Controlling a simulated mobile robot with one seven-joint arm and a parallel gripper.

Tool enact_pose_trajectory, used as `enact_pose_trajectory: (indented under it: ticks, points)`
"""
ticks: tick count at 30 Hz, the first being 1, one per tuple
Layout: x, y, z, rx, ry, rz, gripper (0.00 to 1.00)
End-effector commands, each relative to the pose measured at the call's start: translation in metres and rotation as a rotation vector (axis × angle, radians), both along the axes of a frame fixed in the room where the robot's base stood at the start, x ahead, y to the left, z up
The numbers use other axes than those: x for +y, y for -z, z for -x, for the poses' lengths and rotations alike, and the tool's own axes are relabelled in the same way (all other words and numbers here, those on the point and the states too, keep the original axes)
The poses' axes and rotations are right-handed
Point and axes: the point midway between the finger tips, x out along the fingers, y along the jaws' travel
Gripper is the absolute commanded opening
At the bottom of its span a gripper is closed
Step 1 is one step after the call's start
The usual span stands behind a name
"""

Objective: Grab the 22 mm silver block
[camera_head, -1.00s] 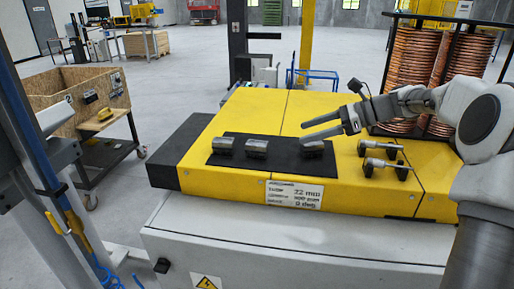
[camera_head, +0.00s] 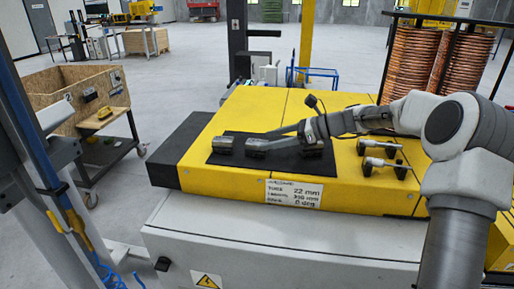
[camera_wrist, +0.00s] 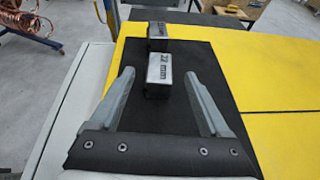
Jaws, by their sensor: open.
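The silver block marked "22 mm" (camera_wrist: 160,68) lies on the black mat (camera_wrist: 205,62), label up in the wrist view. It is the middle block (camera_head: 256,153) of the row in the head view, partly covered by my gripper (camera_head: 263,140). My gripper (camera_wrist: 159,74) is open and empty. In the wrist view its fingertips are on the left and right of the block, with gaps on both sides. I cannot tell exactly how high the fingers are above the mat.
Another block (camera_head: 224,145) lies just beyond, and a third (camera_head: 312,149) sits beneath my gripper's rear part. Two silver-and-black fittings (camera_head: 382,158) lie to the right on the yellow table top (camera_head: 345,185). Copper coils (camera_head: 465,62) stand at the back right.

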Motion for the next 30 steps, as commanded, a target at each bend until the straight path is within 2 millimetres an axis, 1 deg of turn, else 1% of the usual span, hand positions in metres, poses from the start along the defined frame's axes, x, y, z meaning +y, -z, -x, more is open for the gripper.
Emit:
enact_pose_trajectory:
  ticks: [6,9,12,18,20,21,23,27,29,30]
  points:
    - [0.029,0.012,-0.007,0.002,-0.004,-0.003,0.8]
    - [0.039,0.017,-0.01,0.0,-0.002,-0.001,0.8]
    - [0.043,0.02,-0.011,0.0,-0.002,-0.001,0.8]
    - [0.044,0.02,-0.011,-0.001,-0.001,0.0,0.8]
    - [0.044,0.02,-0.011,-0.001,-0.001,0.0,0.71]
    - [0.044,0.02,-0.011,-0.001,-0.001,0.0,0.64]
    - [0.044,0.02,-0.011,-0.001,-0.001,0.0,0.53]
    - [0.043,0.02,-0.011,-0.001,-0.001,0.0,0.28]
    - [0.043,0.02,-0.011,-0.001,-0.001,0.0,0.17]
    - [0.043,0.02,-0.011,-0.001,-0.001,0.0,0.1]
